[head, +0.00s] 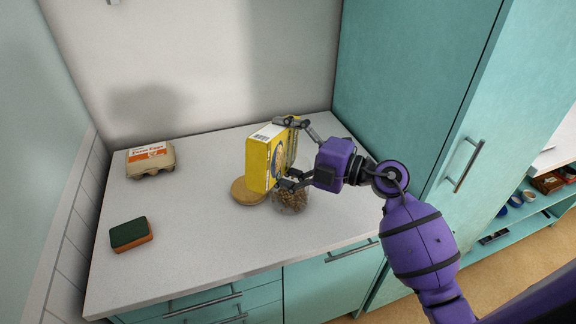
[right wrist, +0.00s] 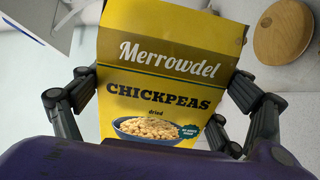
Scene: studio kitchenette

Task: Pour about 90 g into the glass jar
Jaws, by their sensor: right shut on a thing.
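A yellow box of dried chickpeas (head: 259,161) is held by my right gripper (head: 284,152), whose fingers are shut on its sides. The box looks close to upright. It also fills the middle of the right wrist view (right wrist: 160,75), its label facing the camera. The glass jar (head: 291,202) stands on the counter just below the gripper and box. Its upper part is hidden by the gripper, and brownish pieces show through its glass. I cannot tell how full it is. My left gripper is out of view.
A round wooden lid (head: 246,194) lies on the counter (head: 200,230) left of the jar. An egg carton (head: 151,159) stands at the back left, a green and orange sponge (head: 131,234) at the front left. A tall teal cabinet (head: 405,75) bounds the right side.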

